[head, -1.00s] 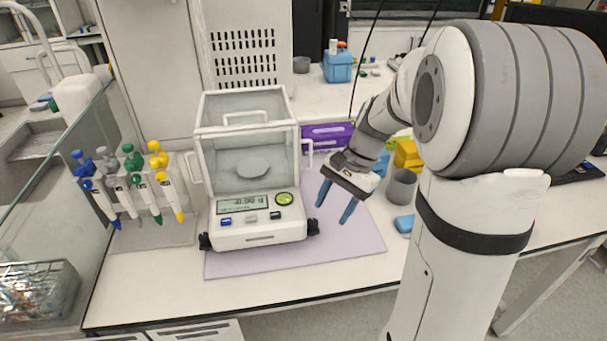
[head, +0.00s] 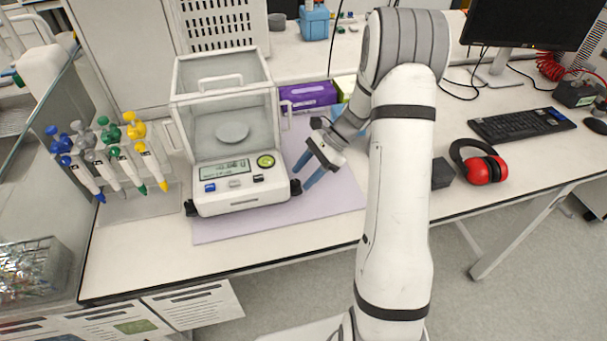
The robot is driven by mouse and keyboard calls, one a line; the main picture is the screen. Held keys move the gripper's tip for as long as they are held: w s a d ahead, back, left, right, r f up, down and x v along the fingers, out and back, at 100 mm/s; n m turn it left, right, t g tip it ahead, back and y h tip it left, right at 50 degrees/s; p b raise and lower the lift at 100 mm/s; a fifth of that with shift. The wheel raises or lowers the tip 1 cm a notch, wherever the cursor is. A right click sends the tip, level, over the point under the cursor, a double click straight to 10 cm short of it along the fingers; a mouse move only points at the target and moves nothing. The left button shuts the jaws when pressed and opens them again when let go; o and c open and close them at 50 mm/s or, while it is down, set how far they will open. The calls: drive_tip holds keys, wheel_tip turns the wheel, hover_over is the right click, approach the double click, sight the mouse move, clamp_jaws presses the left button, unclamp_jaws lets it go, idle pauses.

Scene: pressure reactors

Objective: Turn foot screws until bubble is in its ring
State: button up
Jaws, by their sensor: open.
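The analytical balance (head: 240,200) with its clear draft shield stands on a lilac mat (head: 330,205). Its round green bubble level (head: 265,161) sits at the right of the display (head: 224,170); the bubble is too small to place against its ring. A black foot screw (head: 295,187) shows at the front right corner and another black foot screw (head: 191,208) at the front left. My gripper (head: 302,178) is open, its two blue fingers pointing down and left, close to the right foot screw. I cannot tell whether a finger touches it.
A rack of pipettes (head: 112,165) stands left of the balance. A purple box (head: 307,95) is behind, and red ear defenders (head: 482,165), a keyboard (head: 522,124) and a monitor (head: 530,25) lie to the right. The mat's front right part is clear.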

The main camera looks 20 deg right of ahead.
drive_tip(key=shift+s+a+f, duration=0.1)
drive_tip(key=shift+a+f, duration=0.4)
drive_tip(key=c, duration=0.9)
drive_tip(key=shift+d, duration=0.25)
drive_tip(key=shift+c, duration=0.3)
drive_tip(key=shift+a, duration=0.2)
drive_tip(key=shift+s+m+t+b, duration=0.2)
drive_tip(key=shift+m+t+b, duration=0.2)
drive_tip(key=shift+m+t, duration=0.4)
drive_tip(key=shift+s+m+t+b, duration=0.15)
drive_tip(key=shift+m+t+b, duration=0.2)
drive_tip(key=shift+m+t, duration=0.4)
drive_tip(key=shift+s+m+t+b, duration=0.25)
drive_tip(key=shift+m+t+b, duration=0.4)
drive_tip(key=shift+m, duration=0.6)
